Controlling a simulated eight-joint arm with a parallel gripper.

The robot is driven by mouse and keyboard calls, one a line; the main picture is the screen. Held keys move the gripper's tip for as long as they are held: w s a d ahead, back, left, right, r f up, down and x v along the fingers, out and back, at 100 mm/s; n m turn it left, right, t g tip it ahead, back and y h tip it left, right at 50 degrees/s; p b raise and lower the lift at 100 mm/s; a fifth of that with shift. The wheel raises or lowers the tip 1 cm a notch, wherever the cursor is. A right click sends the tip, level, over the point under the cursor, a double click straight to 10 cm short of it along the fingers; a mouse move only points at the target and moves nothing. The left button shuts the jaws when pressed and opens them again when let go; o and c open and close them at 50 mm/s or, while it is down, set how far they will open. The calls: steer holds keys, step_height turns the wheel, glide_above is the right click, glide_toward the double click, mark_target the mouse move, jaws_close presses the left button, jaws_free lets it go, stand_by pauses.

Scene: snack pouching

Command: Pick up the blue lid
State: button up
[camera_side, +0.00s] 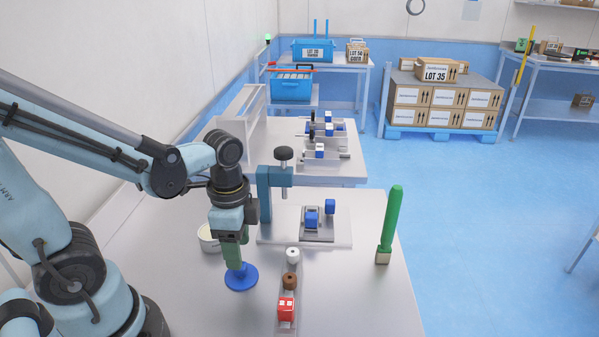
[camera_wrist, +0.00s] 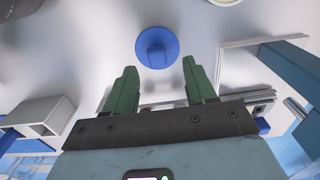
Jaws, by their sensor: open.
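The blue lid (camera_side: 245,281) is a flat round disc lying on the light table, below my gripper in the side view. In the wrist view the lid (camera_wrist: 157,37) shows whole, with a small raised knob at its middle, just beyond the green fingertips. My gripper (camera_side: 234,264) points down over the lid, and its fingers hide part of the lid's far side. In the wrist view my gripper (camera_wrist: 160,68) has its two fingers spread apart with nothing between them. Whether the fingertips touch the lid cannot be told.
A white open tub (camera_side: 207,240) stands behind my gripper. To the right is a narrow tray (camera_side: 286,326) with white, brown and red pieces. The table front is clear.

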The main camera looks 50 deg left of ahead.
steer(key=shift+s+d+f, duration=0.15)
steer(key=shift+f, duration=2.1)
jaws_close()
